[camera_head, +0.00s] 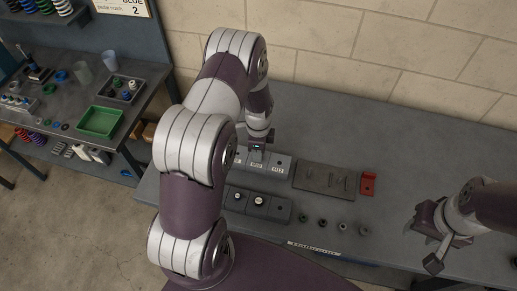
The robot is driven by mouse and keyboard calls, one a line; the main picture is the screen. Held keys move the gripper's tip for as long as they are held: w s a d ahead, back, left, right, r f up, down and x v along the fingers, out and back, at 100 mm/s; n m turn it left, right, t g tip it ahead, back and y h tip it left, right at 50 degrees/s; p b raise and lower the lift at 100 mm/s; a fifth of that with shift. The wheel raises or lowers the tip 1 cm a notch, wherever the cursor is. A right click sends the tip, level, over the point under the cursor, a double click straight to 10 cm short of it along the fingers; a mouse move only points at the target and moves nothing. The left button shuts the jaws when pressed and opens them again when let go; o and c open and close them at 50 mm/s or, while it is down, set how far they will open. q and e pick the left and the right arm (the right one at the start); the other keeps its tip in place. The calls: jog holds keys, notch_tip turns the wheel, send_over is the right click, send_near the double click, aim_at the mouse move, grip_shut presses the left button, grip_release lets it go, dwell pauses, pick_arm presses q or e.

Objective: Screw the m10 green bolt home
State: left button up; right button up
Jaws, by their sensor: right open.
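I cannot make out a green bolt; it may be hidden at my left gripper. My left gripper (257,152) points down at the labelled grey block (281,166), over the middle position that seems marked M10. Its fingers are too small and covered to tell whether they are open or hold anything. My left arm hides the block's left part. My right gripper (436,240) is open and empty, over the right side of the grey table (400,150), apart from the parts.
A darker block (279,209) with two pale round heads stands in front. Several small dark round parts (322,223) lie to its right. A brown-grey plate (323,180) and a red piece (368,183) lie behind. A left bench holds a green tray (100,122).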

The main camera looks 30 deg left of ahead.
pick_arm(q)
jog(key=n, duration=2.1)
jog(key=shift+n, duration=0.4)
jog(key=n, duration=1.2)
jog(key=shift+n, duration=0.4)
